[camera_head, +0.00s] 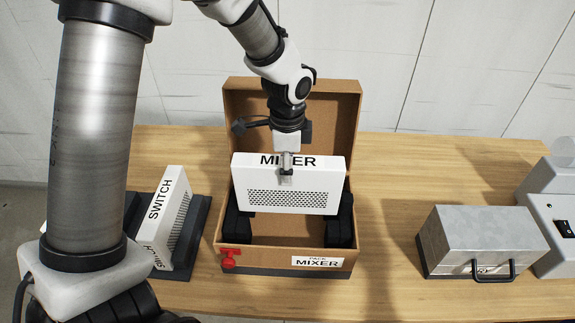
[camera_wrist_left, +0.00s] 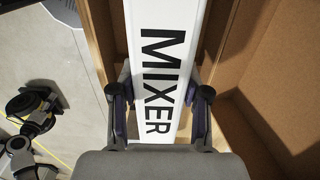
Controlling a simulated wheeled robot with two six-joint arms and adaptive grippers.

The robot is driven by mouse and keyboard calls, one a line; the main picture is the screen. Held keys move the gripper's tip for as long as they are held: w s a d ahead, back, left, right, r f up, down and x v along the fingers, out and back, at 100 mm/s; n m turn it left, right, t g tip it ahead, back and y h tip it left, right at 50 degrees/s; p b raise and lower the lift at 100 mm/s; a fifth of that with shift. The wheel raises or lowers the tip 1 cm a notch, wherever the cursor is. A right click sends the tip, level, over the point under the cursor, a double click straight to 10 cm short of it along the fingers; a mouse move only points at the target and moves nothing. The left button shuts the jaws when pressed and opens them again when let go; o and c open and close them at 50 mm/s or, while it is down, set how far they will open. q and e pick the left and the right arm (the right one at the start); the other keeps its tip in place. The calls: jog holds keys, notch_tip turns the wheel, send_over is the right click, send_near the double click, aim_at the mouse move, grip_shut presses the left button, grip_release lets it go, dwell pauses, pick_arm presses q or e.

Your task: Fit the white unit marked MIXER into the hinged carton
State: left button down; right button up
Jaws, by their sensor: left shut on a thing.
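The white MIXER unit (camera_head: 300,203) is upright, its perforated face toward me and its lettered edge up. My left gripper (camera_head: 286,177) is shut on its top edge near the middle. The left wrist view shows the two fingers (camera_wrist_left: 160,105) on either side of the lettered edge (camera_wrist_left: 165,60). The carton (camera_head: 275,260), labelled PACK MIXER, stands open with its lid raised behind. The unit hangs over its opening, between or above two black end supports (camera_head: 238,226) (camera_head: 342,230); I cannot tell whether it touches them. My right gripper is out of view.
A white SWITCH unit (camera_head: 168,215) stands in a dark holder left of the carton. A grey metal case (camera_head: 482,240) with a handle and a grey device (camera_head: 555,225) stand at right. Table between carton and case is clear.

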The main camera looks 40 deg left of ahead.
aim_at(287, 195)
pick_arm(q)
jog(key=shift+p, duration=0.35)
dwell(0.6)
jog(key=shift+p, duration=0.3)
dwell(0.4)
jog(key=shift+p, duration=0.35)
jog(key=shift+f+b, duration=2.65)
jog(key=shift+f, duration=2.1)
jog(key=c, duration=0.7)
grip_release()
jog(key=shift+o, duration=1.2)
jog(key=shift+s, duration=0.1)
